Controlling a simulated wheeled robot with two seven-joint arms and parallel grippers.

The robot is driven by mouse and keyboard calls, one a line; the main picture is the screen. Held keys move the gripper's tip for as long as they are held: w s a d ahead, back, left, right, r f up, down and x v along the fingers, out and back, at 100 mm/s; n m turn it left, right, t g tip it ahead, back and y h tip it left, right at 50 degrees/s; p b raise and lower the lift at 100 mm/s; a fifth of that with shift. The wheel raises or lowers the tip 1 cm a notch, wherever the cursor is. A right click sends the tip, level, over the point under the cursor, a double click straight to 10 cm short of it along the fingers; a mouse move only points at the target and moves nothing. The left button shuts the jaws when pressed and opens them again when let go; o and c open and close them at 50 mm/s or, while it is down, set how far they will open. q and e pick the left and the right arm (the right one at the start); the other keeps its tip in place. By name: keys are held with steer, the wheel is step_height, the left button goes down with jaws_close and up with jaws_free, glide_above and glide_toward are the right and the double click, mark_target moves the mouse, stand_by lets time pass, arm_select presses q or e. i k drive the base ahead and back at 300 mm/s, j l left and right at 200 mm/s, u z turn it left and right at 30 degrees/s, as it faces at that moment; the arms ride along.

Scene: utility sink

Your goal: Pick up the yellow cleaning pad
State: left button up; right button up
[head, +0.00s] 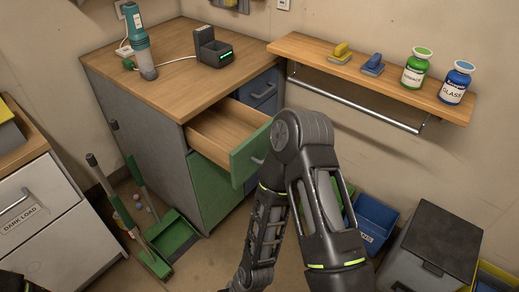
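The yellow cleaning pad (341,55) rests on the wooden wall shelf (300,47), left of a similar blue pad (373,66). It has a yellow raised top and a darker base, and nothing touches it. One of my arms rises in the lower middle with its elbow bent, below and left of the pad. Neither of my grippers shows in the head view, so I see nothing of what they hold.
Green (416,68) and blue-capped (455,83) bottles stand right of the pads. A metal rail (350,104) runs under the shelf. An open drawer (217,130) juts from the cabinet beside my arm.

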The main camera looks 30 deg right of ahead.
mark_target(340, 56)
steer(key=z, duration=1.65)
